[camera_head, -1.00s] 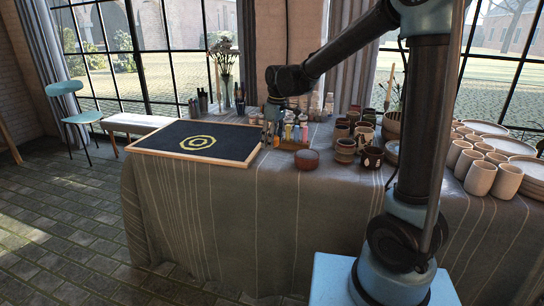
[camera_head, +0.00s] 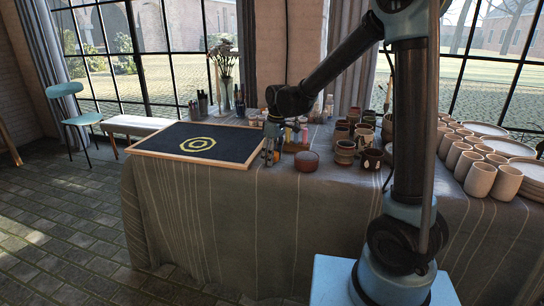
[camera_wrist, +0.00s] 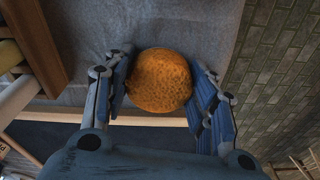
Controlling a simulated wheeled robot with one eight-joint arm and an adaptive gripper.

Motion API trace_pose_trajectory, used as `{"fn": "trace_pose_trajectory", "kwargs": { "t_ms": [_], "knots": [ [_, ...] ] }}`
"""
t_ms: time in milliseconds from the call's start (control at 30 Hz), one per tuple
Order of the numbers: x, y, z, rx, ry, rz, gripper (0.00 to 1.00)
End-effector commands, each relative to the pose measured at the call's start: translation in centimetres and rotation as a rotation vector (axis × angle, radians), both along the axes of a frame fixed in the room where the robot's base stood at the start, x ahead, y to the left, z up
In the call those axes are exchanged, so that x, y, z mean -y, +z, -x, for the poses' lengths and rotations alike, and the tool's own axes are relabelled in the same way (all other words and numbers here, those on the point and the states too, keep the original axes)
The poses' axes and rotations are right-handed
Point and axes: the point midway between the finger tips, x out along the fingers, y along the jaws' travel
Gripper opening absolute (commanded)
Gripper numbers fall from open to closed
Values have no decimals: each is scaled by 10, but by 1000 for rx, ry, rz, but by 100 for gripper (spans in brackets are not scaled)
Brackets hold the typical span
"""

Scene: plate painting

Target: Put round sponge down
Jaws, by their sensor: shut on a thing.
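The round sponge (camera_wrist: 160,82) is orange and rough-textured, seen in the middle of the wrist view. My gripper (camera_wrist: 161,70) is shut on it, with one blue-padded finger on each side. In the head view my gripper (camera_head: 270,157) points down just right of the dark board's near right corner, low over the grey cloth-covered table (camera_head: 215,195). The sponge cannot be made out in the head view. Whether it touches the cloth I cannot tell.
A dark wood-framed board (camera_head: 150,142) with yellow rings lies to the left. A paint bottle tray (camera_head: 296,147) and a reddish bowl (camera_head: 307,160) stand close on the right, with brown cups (camera_head: 345,150) beyond. The table's front edge is near.

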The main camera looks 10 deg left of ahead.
Motion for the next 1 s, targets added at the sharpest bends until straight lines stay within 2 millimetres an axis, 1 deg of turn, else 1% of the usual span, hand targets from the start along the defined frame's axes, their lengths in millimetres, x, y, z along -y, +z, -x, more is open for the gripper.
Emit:
{"fn": "trace_pose_trajectory", "kwargs": {
  "t_ms": [333,400,433,467,500,533,867,1000],
  "knots": [
    [-2,-9,1,-1,2,0,30],
    [-1,-9,1,-1,2,0,24],
    [-1,-10,1,-1,2,1,24],
    [-1,-10,2,-1,3,1,61],
    [-1,-10,2,-1,3,1,70],
    [-1,-10,2,-1,4,1,72],
    [-2,-7,2,0,4,0,72],
    [-2,2,2,0,4,0,72]
  ]
}}
